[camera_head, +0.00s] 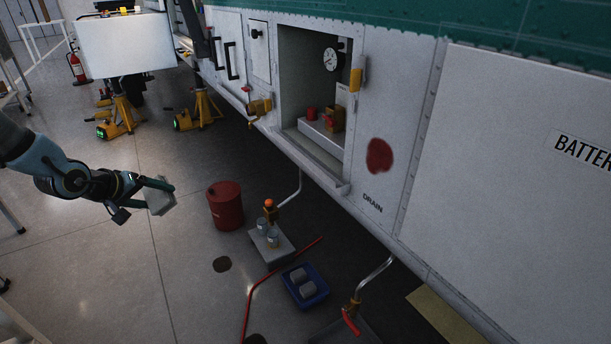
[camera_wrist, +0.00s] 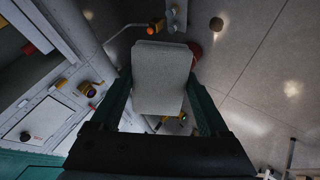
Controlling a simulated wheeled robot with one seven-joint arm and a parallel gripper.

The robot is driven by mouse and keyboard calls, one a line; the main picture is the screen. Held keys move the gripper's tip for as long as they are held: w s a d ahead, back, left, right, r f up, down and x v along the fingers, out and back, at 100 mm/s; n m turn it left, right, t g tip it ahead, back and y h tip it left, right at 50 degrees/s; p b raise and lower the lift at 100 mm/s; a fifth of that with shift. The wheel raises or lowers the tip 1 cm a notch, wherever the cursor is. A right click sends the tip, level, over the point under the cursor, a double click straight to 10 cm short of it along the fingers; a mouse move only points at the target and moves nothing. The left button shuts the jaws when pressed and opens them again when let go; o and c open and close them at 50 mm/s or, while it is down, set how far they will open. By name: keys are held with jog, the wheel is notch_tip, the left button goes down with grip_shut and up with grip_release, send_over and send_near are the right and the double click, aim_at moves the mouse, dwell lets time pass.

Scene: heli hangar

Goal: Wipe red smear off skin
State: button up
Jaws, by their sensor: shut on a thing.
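The red smear (camera_head: 379,156) is a dark red oval patch on the white skin panel (camera_head: 416,92), just above the word DRAIN. My gripper (camera_head: 160,190) is at the left of the head view, well away from the panel. It is shut on a pale grey pad (camera_head: 161,201). In the wrist view, the pad (camera_wrist: 160,75) sits between the two green fingers of my gripper (camera_wrist: 160,95) and sticks out past them. The smear cannot be made out in the wrist view.
An open bay (camera_head: 312,95) with a gauge lies left of the smear. A red drum (camera_head: 226,205), a blue tray (camera_head: 304,286) and a red hose (camera_head: 263,279) are on the floor below. Yellow jacks (camera_head: 127,118) stand at the back left. The floor between my gripper and the drum is clear.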

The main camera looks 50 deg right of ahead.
aim_at(393, 177)
jog(key=s+d+r+m+g+h+b, duration=0.1)
jog(key=s+d+r+m+h, duration=0.15)
jog(key=s+d, duration=0.6)
jog(key=s+d+r+m+g+h+b, duration=0.15)
jog(key=s+d+h, duration=0.25)
jog(key=s+d, duration=0.4)
jog(key=shift+s+d+r+m+g+h+b, duration=0.3)
jog(key=shift+s+d+r+m+g, duration=0.5)
jog(key=shift+s+d, duration=1.85)
jog(key=shift+s+d+r+m+g+h+b, duration=0.15)
jog(key=shift+s+d+r+m+g+h, duration=0.25)
jog(key=shift+s+d+r+g, duration=2.15)
jog(key=shift+s+d+f+m+t+h+b, duration=0.4)
jog(key=shift+s+d, duration=0.7)
jog(key=shift+s, duration=3.25)
jog(key=shift+x, duration=0.95)
jog(key=shift+s+a, duration=0.3)
jog(key=shift+s, duration=0.4)
jog(key=shift+s+a, duration=0.3)
jog(key=shift+s, duration=0.4)
jog(key=shift+s+a+b, duration=0.25)
jog(key=shift+s, duration=0.7)
jog(key=shift+s+a+b, duration=0.25)
jog(key=shift+s+b, duration=0.05)
jog(key=shift+s, duration=0.7)
jog(key=shift+s+a+b, duration=0.25)
jog(key=shift+s, duration=0.7)
